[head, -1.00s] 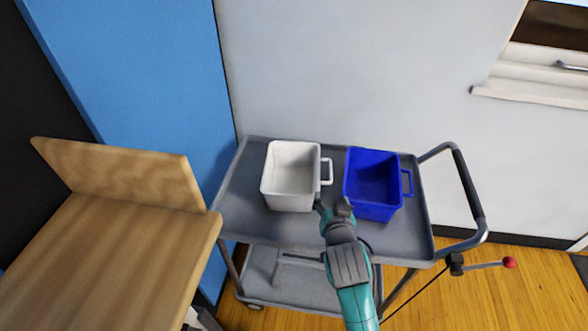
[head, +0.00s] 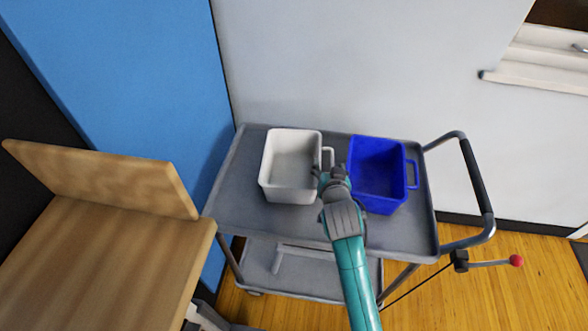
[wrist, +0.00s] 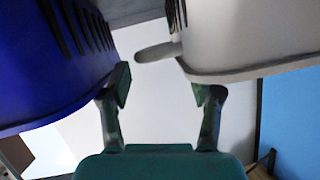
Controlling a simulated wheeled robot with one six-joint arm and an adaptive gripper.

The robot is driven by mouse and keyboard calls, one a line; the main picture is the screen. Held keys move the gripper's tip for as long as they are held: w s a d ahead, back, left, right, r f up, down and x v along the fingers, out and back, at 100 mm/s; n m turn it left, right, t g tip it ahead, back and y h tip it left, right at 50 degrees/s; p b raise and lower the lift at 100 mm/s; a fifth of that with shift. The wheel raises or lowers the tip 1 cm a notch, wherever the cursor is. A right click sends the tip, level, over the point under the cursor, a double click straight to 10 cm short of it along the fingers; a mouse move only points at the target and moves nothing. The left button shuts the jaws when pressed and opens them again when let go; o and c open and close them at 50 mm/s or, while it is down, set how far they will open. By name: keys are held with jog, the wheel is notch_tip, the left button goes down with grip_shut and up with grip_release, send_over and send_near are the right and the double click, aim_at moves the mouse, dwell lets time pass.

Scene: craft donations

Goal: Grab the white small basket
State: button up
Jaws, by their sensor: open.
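The white small basket (head: 291,166) stands upright on the left part of a grey cart top, with its handle (head: 328,157) on its right side. My gripper (head: 330,172) is at the basket's right side, close to the handle, between the white basket and the blue basket (head: 377,175). In the wrist view the white basket (wrist: 250,35) is at upper right, with its handle (wrist: 158,52) sticking out between my two open fingers (wrist: 163,90). The jaws hold nothing. In the head view my gripper hides part of the handle's lower end.
The blue basket is close on my gripper's right, and its wall is near the left finger in the wrist view. The grey cart (head: 236,205) has a push handle (head: 474,178) at right. A wooden desk (head: 100,260) stands at left. A wall is behind the cart.

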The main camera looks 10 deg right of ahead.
jog(key=shift+x, duration=2.65)
jog(key=shift+r, duration=0.15)
grip_shut()
